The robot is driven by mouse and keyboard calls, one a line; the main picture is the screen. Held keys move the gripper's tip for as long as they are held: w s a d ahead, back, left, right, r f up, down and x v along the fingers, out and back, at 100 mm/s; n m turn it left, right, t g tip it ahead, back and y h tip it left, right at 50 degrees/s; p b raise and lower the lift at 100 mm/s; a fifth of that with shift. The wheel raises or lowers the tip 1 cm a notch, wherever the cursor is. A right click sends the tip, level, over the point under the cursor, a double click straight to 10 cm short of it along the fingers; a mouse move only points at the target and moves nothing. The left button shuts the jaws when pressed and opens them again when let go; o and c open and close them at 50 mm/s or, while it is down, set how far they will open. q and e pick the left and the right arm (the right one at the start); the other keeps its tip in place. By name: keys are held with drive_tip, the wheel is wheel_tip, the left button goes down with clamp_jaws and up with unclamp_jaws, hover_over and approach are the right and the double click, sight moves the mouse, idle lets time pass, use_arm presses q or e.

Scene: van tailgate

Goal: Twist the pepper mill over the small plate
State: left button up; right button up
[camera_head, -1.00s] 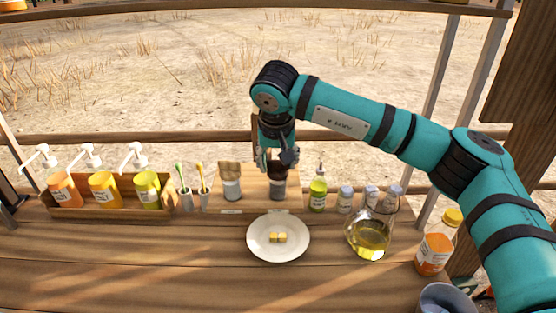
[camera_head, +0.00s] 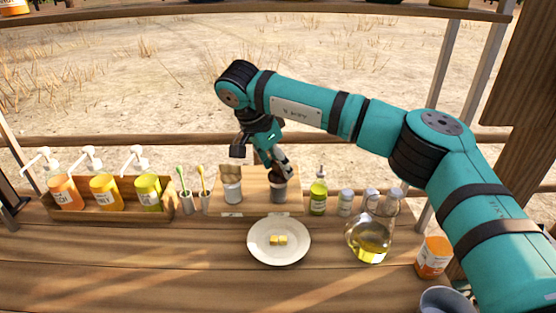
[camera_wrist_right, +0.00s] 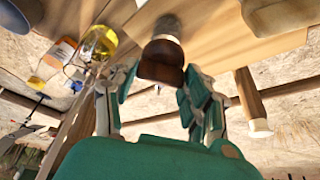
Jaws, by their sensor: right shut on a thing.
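The pepper mill (camera_head: 278,190) has a dark brown top and a grey body. It stands upright on the wooden board behind the plate. My right gripper (camera_head: 278,169) comes down at a tilt from the upper left and is shut on the mill's dark top. The right wrist view shows the dark top (camera_wrist_right: 162,62) between the fingers. The small white plate (camera_head: 278,257) lies on the counter in front of the mill, with small yellow cubes (camera_head: 279,240) in its middle. My left gripper is not in view.
A mill with a lighter wooden top (camera_head: 232,190) stands left of the pepper mill. A green bottle (camera_head: 318,198), small shakers (camera_head: 345,203) and an oil flask (camera_head: 368,245) stand to the right. A sauce-bottle crate (camera_head: 110,212) is at left.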

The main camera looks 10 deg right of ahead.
drive_tip(key=m, duration=0.1)
drive_tip(key=m+g+p, duration=0.1)
drive_tip(key=m, duration=0.1)
drive_tip(key=m+p, duration=0.1)
drive_tip(key=shift+w+r+m+g, duration=0.1)
drive_tip(key=shift+r+m+g, duration=0.2)
drive_tip(key=shift+g, duration=0.1)
drive_tip(key=m+g+p, duration=0.1)
drive_tip(key=m+p, duration=0.1)
drive_tip(key=m, duration=0.2)
drive_tip(key=shift+f, duration=0.15)
drive_tip(key=shift+m+g, duration=0.3)
drive_tip(key=o, duration=1.2)
drive_tip(key=shift+f, duration=0.1)
drive_tip(key=shift+c, duration=0.2)
drive_tip(key=v, duration=0.7)
drive_tip(key=shift+r, duration=0.2)
drive_tip(key=shift+a, duration=0.1)
